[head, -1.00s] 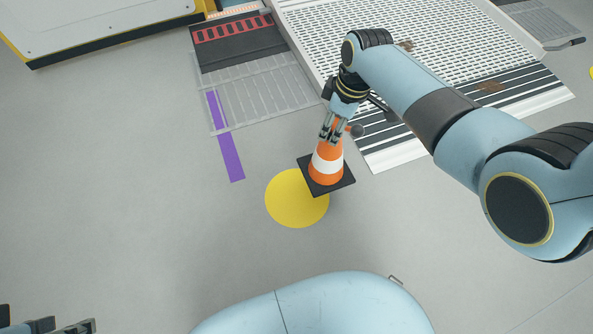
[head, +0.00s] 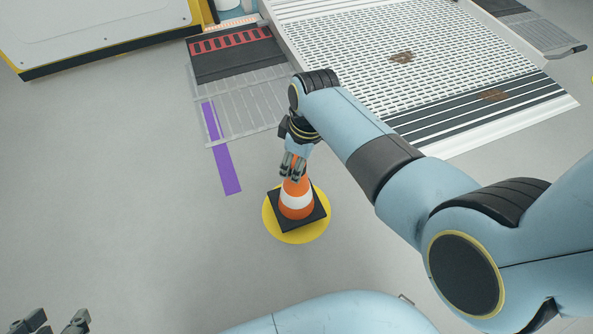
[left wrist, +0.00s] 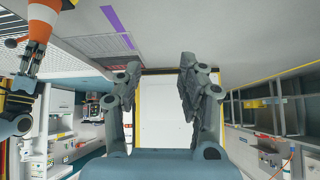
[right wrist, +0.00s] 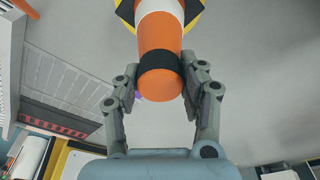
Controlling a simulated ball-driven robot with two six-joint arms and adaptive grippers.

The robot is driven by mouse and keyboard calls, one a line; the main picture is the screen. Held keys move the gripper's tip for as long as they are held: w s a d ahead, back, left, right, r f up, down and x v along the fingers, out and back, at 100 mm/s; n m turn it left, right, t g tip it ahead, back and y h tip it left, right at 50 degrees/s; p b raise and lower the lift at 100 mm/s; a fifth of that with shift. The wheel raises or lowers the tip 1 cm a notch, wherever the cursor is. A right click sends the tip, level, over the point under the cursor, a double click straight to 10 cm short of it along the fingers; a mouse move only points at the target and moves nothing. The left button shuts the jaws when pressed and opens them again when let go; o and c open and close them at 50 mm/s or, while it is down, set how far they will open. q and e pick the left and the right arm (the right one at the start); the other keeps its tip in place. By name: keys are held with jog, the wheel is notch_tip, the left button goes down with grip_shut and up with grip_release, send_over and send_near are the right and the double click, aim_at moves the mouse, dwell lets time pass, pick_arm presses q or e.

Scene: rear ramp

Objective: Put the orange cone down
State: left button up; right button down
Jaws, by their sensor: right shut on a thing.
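The orange cone (head: 297,205) has a white band and a square black base, and appears upright over the yellow disc (head: 283,236) on the floor. I cannot tell whether its base touches the floor. My right gripper (head: 293,168) is shut on the cone's top. In the right wrist view the fingers (right wrist: 160,72) sit on either side of the black band near the cone's tip (right wrist: 158,82). My left gripper (head: 58,325) is at the bottom left of the head view, far from the cone. In the left wrist view its fingers (left wrist: 160,70) are apart and empty.
A perforated ramp (head: 395,65) with dark stripes lies beyond and right of the cone. A purple strip (head: 222,160) lies on the floor to its left. A white cabinet-like body (head: 90,30) stands at the back left. The grey floor around the disc is clear.

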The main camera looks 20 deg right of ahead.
aim_at(296, 186)
notch_tip(296, 186, down, 2)
jog(key=shift+s+b, duration=0.1)
jog(key=shift+b, duration=0.55)
jog(key=shift+f+b, duration=0.4)
jog(key=shift+f, duration=0.25)
pick_arm(q)
jog(key=f+t, duration=0.1)
jog(key=s+f+t, duration=0.1)
jog(key=t, duration=0.1)
jog(key=shift+s+d, duration=0.2)
jog(key=shift+s, duration=0.05)
pick_arm(e)
jog(key=c, duration=0.7)
grip_release()
jog(key=shift+f, duration=0.1)
jog(key=shift+c, duration=0.2)
